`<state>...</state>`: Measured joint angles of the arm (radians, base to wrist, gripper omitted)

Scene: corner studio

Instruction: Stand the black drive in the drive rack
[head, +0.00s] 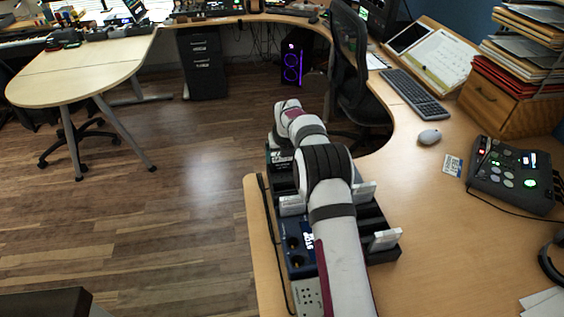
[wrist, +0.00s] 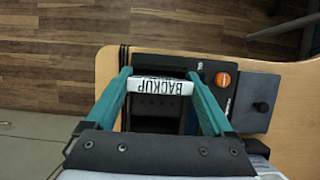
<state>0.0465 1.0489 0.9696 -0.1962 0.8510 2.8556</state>
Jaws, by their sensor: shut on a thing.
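My gripper (wrist: 160,78) has its two teal fingers shut on the sides of a drive with a white end label reading BACKUP (wrist: 160,87), upside down in the wrist view. The drive's body is mostly hidden below its label. A dark recess (wrist: 155,108) shows under it; I cannot tell whether the drive is inside it or above it. In the head view a dark rack (head: 371,216) shows to the right of my arm, with white-ended pieces (head: 385,239) standing in it. My arm hides the gripper and held drive there.
A dark blue unit (head: 298,245) stands left of my arm near the desk edge. An orange knob (wrist: 222,79) and a dark box (wrist: 246,100) lie right of the gripper in the wrist view.

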